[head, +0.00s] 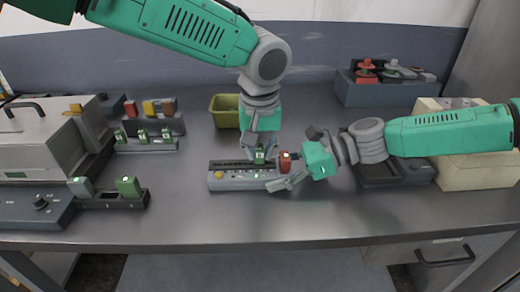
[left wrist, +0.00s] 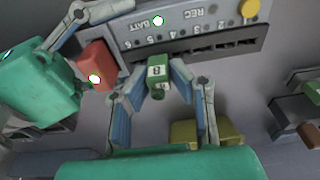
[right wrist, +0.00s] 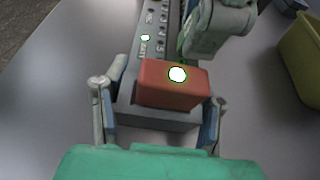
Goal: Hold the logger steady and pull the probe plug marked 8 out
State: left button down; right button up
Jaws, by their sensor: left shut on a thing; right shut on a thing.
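The logger (head: 228,185), a long grey box with a yellow button and a row of numbered sockets, lies on the bench; its panel shows in the left wrist view (left wrist: 190,18). My left gripper (head: 260,153) points down over its back side, shut on the green plug marked 8 (left wrist: 158,72). Whether the plug's lower end is in its socket is hidden. My right gripper (head: 292,172) comes from the right, shut across the logger's end, one finger on each side. A red block (right wrist: 172,85) stands on that end between its fingers.
A yellow-green bin (head: 224,111) stands behind the logger. A rack with green plugs (head: 146,143) and a grey case (head: 45,140) are at left. A cream box (head: 470,172) stands right, under my right arm. Bench in front of the logger is clear.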

pick_arm(q)
jog(key=shift+w+r, duration=0.15)
jog(key=shift+r, duration=0.65)
jog(key=shift+w+r, duration=0.1)
jog(key=shift+r, duration=1.05)
pick_arm(e)
jog(key=o, duration=1.5)
